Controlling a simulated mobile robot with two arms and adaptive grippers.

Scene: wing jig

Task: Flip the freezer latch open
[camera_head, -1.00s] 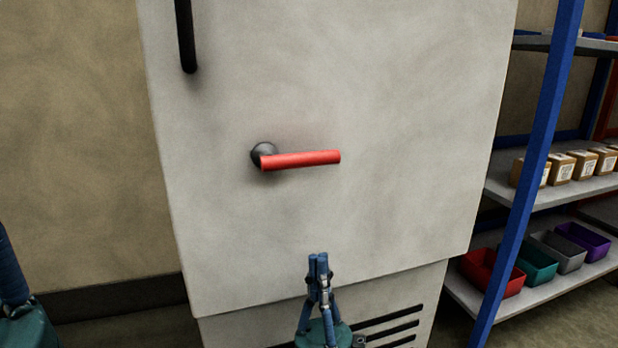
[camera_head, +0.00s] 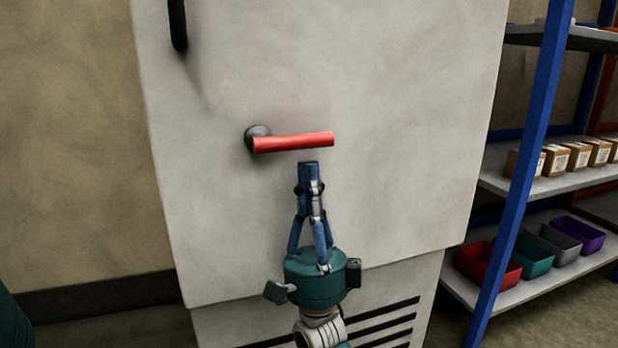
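The freezer latch is a red bar (camera_head: 295,142) on a dark round pivot (camera_head: 256,136), on the pale freezer door (camera_head: 400,110). The bar lies nearly level and points right from the pivot. My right gripper (camera_head: 308,168) is upright, with its blue fingertips together just below the right half of the bar. A small gap shows between the tips and the bar. Nothing shows between the fingers. At the lower left edge only a dark green bit of my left arm shows; its fingers are out of view.
A black vertical door handle (camera_head: 178,25) is at the upper left of the door. A shelf rack with a blue post (camera_head: 535,150) stands at right, holding several boxes and coloured bins (camera_head: 487,265). The door around the latch is clear.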

